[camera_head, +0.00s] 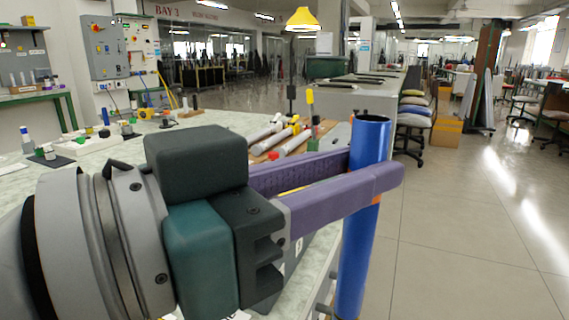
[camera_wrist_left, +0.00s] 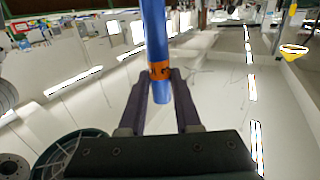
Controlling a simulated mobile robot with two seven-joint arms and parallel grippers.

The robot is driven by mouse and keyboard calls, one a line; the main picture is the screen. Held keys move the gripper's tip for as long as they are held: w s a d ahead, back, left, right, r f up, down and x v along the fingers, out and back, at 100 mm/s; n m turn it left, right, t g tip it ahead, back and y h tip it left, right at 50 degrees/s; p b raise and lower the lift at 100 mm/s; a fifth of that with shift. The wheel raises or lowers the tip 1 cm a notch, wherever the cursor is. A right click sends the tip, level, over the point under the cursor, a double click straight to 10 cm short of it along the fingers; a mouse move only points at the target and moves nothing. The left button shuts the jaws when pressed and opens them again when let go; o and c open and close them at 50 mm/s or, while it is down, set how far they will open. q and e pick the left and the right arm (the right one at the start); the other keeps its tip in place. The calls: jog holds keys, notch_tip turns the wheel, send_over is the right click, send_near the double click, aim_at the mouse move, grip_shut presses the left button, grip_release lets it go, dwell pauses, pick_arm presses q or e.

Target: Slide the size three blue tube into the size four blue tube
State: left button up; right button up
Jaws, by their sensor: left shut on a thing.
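My left gripper (camera_head: 375,170), with purple fingers, is shut on a blue tube (camera_head: 369,139). The tube stands nearly upright between the fingers, its open top a little above them and its long lower part running down past the table's edge. In the left wrist view the fingers (camera_wrist_left: 160,82) lie on both sides of the blue tube (camera_wrist_left: 154,28), by an orange band (camera_wrist_left: 160,71) around it. I cannot read a size on it. I cannot make out a second blue tube for certain. My right gripper is not in view.
The pale worktop (camera_head: 225,121) lies behind and left of my left gripper. Several light grey cylinders (camera_head: 266,135) and a yellow-and-black tool (camera_head: 310,103) are on it. Small bottles stand at its left. Open floor (camera_head: 470,235) is to the right.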

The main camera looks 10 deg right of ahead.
aim_at(340, 292)
pick_arm(q)
jog(key=shift+f+b, duration=5.1)
jog(key=shift+f, duration=0.65)
jog(key=o, duration=1.1)
jog(key=shift+c, duration=0.2)
jog(key=shift+r, duration=0.15)
notch_tip(340, 292, up, 20)
jog(key=p, duration=0.8)
